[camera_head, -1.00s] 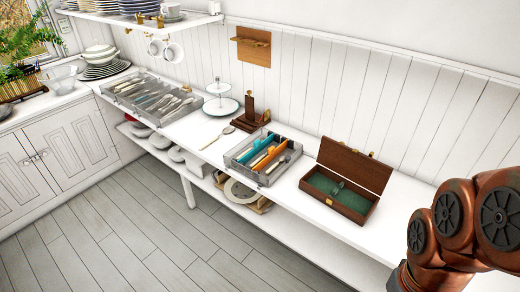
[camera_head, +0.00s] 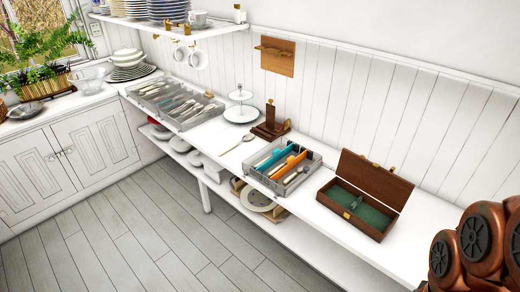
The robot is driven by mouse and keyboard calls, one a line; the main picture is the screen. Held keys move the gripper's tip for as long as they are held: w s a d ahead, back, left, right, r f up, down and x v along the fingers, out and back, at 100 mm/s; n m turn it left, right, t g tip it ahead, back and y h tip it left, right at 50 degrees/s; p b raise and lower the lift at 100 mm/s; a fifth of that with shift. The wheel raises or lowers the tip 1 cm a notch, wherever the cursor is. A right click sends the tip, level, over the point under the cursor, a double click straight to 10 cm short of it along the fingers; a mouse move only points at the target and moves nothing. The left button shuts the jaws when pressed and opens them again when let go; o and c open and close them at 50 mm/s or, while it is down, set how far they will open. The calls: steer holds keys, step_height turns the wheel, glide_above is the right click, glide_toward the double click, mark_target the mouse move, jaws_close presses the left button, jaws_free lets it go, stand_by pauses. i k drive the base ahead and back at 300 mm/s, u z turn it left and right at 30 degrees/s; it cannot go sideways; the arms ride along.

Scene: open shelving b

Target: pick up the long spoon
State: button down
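A long spoon (camera_head: 238,141) lies flat on the white counter, between the large grey cutlery tray (camera_head: 211,119) on its left and the smaller grey tray (camera_head: 313,163) on its right. Its bowl end points toward the wall and its handle toward the counter's front edge. Nothing touches it that I can make out. My copper-coloured arm shows at the lower right corner, far from the spoon. My gripper is outside the picture.
A brown wooden stand (camera_head: 271,128) and a white tiered stand (camera_head: 241,113) stand behind the spoon. An open wooden box (camera_head: 373,177) with green lining lies farther right. A lower shelf (camera_head: 300,232) runs beneath the counter. The grey floor (camera_head: 150,225) in front is clear.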

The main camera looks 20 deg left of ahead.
mark_target(249, 136)
steer(key=u, duration=0.55)
steer(key=k, duration=0.65)
steer(key=u, duration=1.25)
steer(key=i, duration=1.3)
steer(key=u, duration=0.65)
steer(key=i, duration=1.75)
steer(key=z, duration=0.6)
steer(key=i, duration=1.1)
steer(key=z, duration=1.65)
steer(key=i, duration=0.6)
steer(key=z, duration=0.45)
